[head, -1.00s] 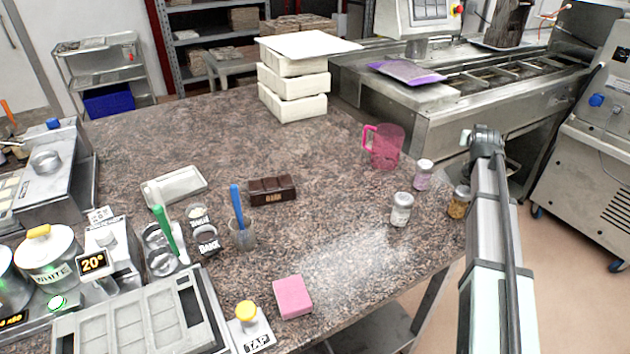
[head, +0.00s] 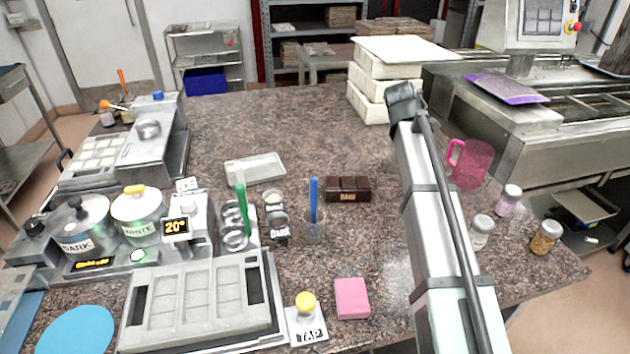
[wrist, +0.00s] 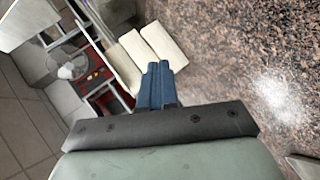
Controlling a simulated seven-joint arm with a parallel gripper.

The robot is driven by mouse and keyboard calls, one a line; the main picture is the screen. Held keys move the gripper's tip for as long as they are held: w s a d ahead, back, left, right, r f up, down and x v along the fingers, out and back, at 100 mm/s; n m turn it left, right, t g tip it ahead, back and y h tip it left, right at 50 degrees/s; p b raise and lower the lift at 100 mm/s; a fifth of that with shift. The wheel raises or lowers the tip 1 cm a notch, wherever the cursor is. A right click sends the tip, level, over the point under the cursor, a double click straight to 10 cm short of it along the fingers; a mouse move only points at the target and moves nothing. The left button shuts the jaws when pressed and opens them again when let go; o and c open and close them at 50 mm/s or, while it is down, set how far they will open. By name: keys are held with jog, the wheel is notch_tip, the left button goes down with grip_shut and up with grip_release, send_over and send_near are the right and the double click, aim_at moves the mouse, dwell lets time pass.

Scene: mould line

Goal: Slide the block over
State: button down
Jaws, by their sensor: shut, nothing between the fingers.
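A plain pink block (head: 351,298) lies nearer the front edge. My gripper (wrist: 155,72) shows in the wrist view with its blue fingers together and nothing between them. It is over or beside the worktop, apart from both blocks, and neither block is identifiable in the wrist view. In the head view my arm reaches up the right part of the worktop, and I cannot make out the fingers there.
A pale tray (head: 255,168) lies further left. A pink jug (head: 470,163) and several jars stand right of my arm. A white stack (head: 385,85) stands behind. White powder dusts the front right.

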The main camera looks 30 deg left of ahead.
jog(key=s+a+n+g, duration=0.1)
jog(key=s+a+n, duration=0.7)
jog(key=s+a, duration=0.9)
jog(key=n+g+h, duration=0.2)
jog(key=g+h, duration=0.2)
jog(key=h, duration=0.4)
send_near(332, 183)
jog(key=f, duration=0.1)
jog(key=w+d+f, duration=0.1)
jog(key=f, duration=0.1)
jog(key=w+f, duration=0.1)
jog(key=f, duration=0.1)
jog(key=shift+d, duration=0.35)
jog(key=shift+w+d, duration=1.15)
jog(key=shift+d, duration=0.05)
